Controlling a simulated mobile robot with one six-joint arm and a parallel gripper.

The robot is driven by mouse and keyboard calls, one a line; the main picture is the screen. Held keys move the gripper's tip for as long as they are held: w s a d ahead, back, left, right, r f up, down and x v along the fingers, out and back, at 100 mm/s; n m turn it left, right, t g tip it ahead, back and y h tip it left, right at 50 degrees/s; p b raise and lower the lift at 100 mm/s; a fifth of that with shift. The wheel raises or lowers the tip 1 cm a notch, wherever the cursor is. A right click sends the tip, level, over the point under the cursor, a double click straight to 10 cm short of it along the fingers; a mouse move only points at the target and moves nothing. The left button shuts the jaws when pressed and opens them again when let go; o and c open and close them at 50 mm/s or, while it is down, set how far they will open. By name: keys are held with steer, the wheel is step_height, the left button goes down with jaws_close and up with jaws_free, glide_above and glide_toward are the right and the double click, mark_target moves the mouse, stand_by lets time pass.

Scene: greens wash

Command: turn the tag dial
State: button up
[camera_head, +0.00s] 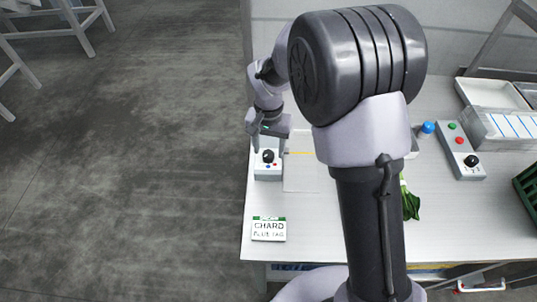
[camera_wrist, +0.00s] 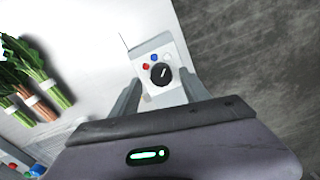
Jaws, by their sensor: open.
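The tag dial is a round black knob (camera_wrist: 161,74) with a pale pointer mark, on a white box (camera_wrist: 150,52) that also bears red, blue and white dots. In the head view the dial (camera_head: 268,156) sits on its box (camera_head: 266,172) near the table's left edge. My gripper (camera_wrist: 160,88) is open, with one finger on each side of the dial in the wrist view. I cannot tell whether the fingers touch it. In the head view my gripper (camera_head: 268,140) is over the box, partly hidden by my wrist.
A card reading "CHARD BLUE TAG" (camera_head: 269,230) stands at the table's front left. Bunched greens (camera_wrist: 42,85) lie on the white table (camera_head: 310,235). A grey control box (camera_head: 461,152) with coloured buttons and a knob is at right, near white trays (camera_head: 488,94) and a green crate (camera_head: 528,190).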

step_height(320, 180, down, 2)
steer(key=shift+w, duration=0.1)
jaws_close()
steer(key=shift+r, duration=0.1)
steer(key=n+p, duration=0.2)
steer(key=n, duration=0.1)
steer(key=shift+n, duration=0.3)
steer(key=shift+a+n+p, duration=0.1)
steer(key=shift+n+p, duration=1.05)
steer(key=shift+n, duration=1.35)
